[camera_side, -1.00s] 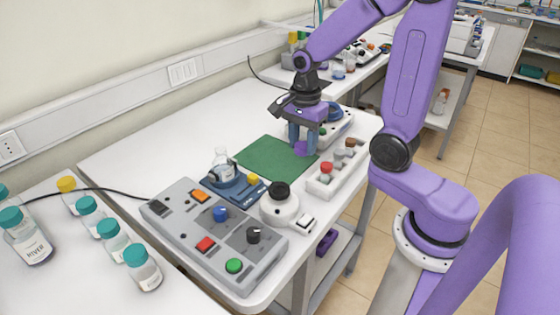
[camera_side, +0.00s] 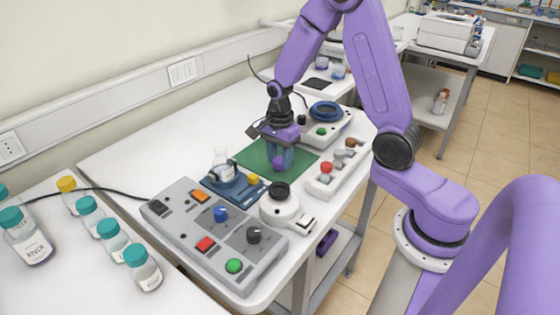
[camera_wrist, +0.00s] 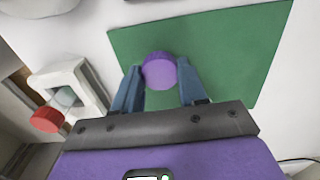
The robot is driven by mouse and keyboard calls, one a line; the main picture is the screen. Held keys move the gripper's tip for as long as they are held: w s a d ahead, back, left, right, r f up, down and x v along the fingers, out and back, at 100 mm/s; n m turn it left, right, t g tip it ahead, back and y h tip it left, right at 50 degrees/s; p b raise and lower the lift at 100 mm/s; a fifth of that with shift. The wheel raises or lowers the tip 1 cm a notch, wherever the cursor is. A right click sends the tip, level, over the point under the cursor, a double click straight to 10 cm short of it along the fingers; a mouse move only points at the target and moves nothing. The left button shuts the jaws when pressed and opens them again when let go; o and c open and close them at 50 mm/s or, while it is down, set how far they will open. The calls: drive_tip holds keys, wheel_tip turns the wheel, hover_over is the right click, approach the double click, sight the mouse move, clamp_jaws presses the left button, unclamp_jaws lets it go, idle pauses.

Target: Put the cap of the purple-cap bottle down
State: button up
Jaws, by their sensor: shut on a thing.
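The purple cap (camera_side: 278,162) is between the fingertips of my gripper (camera_side: 281,160), which is shut on it, over the green mat (camera_side: 310,158). In the wrist view the cap (camera_wrist: 159,71) shows as a round purple disc between the two blue fingers of my gripper (camera_wrist: 160,88), with the green mat (camera_wrist: 215,50) behind it. I cannot tell whether the cap touches the mat. A clear bottle without a cap (camera_side: 221,160) stands on the blue device left of the mat.
A white rack (camera_side: 335,175) with red, grey and brown caps stands right of the mat; its red cap (camera_wrist: 47,119) shows in the wrist view. A grey control box (camera_side: 215,235) is in front. A device with a blue ring (camera_side: 325,112) stands behind.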

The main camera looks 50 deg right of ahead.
sight(280, 160)
drive_tip(key=shift+f, duration=0.75)
drive_tip(key=shift+f, duration=0.2)
drive_tip(key=o, duration=1)
drive_tip(key=shift+r, duration=0.1)
wheel_tip(280, 160, up, 12)
drive_tip(key=s+a+r+n, duration=0.2)
drive_tip(key=s+a+n, duration=0.8)
drive_tip(key=n, duration=0.5)
drive_tip(key=s+n, duration=1.5)
drive_tip(key=shift+s+d+f+n, duration=0.15)
drive_tip(key=shift+f+n, duration=0.15)
